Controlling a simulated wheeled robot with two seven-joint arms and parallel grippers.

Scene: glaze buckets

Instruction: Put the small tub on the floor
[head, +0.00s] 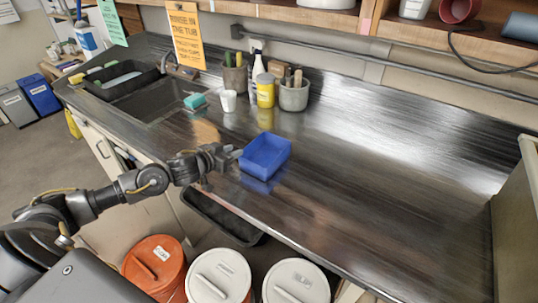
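The small tub is a blue, open-topped rectangular tub (268,166) near the front edge of the dark counter, and it looks empty. Its blue reflection shows on the glossy surface just below it. My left gripper (236,155) is at the tub's left side, with its fingertips at or very close to the wall. I cannot tell whether the fingers are closed on the wall. The grey floor (50,155) shows at the left. My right gripper is not in view.
An orange lidded bucket (155,263) and white lidded buckets (219,277) stand below the counter front. A black trough (222,218) is under the counter edge. Behind the tub stand a yellow jar (265,92) and a grey pot (294,96). The counter's right side is clear.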

